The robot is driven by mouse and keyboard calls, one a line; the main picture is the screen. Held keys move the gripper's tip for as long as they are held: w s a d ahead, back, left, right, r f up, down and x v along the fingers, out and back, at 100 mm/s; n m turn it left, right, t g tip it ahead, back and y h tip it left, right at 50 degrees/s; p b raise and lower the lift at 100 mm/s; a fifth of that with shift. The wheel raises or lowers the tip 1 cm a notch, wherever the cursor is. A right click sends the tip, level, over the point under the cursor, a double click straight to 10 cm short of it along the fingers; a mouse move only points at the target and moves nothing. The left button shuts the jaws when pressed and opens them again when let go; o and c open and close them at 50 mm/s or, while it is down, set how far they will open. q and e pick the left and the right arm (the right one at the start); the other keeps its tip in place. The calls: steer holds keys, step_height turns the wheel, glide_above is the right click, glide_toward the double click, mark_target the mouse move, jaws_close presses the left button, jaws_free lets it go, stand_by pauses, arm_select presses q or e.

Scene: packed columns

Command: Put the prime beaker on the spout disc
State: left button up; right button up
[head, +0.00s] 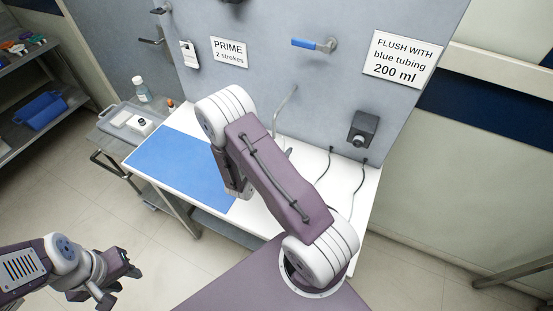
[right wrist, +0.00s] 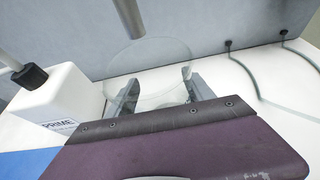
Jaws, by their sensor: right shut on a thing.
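A clear glass beaker (right wrist: 150,72) stands between the two fingers of my right gripper (right wrist: 163,92) in the right wrist view. The gripper is shut on it. A grey spout tube (right wrist: 128,18) comes down from above, over the far part of the beaker's rim. I cannot tell whether the beaker touches the surface beneath it. The spout disc cannot be made out. My right arm hides the right gripper and the beaker in the head view. My left gripper (head: 119,284) is open and empty, low at the left over the floor.
A white block labelled PRIME (right wrist: 65,100) with a black-collared rod stands left of the beaker. The bench has a blue mat (head: 180,165). Cables (right wrist: 250,80) run from the wall at right. A grey tray (head: 125,120) and bottle (head: 142,90) stand left.

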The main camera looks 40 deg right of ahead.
step_height(320, 180, down, 4)
steer(key=shift+f, duration=0.2)
steer(key=o, duration=1)
steer(key=shift+s+f, duration=0.1)
steer(key=shift+f, duration=0.05)
steer(key=shift+c, duration=0.2)
steer(key=o, duration=0.4)
